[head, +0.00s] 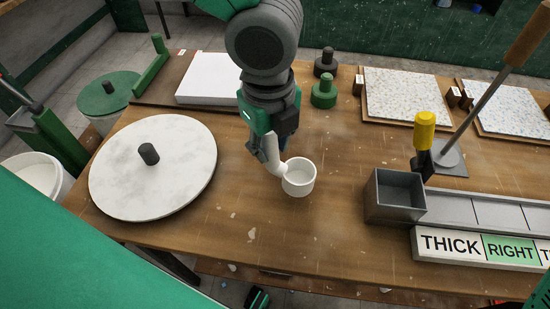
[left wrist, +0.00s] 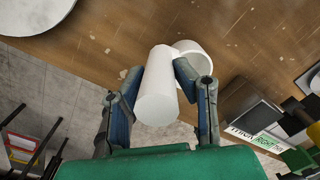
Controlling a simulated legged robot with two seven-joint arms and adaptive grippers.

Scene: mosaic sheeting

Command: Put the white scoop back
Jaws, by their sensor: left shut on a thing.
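The white scoop (head: 299,178) has a round cup and a thick handle. It is near the middle of the wooden table in the head view, with its cup opening facing up. My left gripper (head: 264,146) is shut on the scoop's handle. In the left wrist view the handle (left wrist: 156,92) lies between the two fingers of my left gripper (left wrist: 155,80), and the cup lies beyond it. I cannot tell whether the cup touches the table or hangs just above it.
A grey open box (head: 396,208) stands to the right, beside a grey tray and a sign (head: 450,243) reading THICK and RIGHT. A yellow-handled tool (head: 424,135) stands behind the box. A round white disc (head: 150,190) is at left. Bare table (head: 300,235) lies in front of the scoop.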

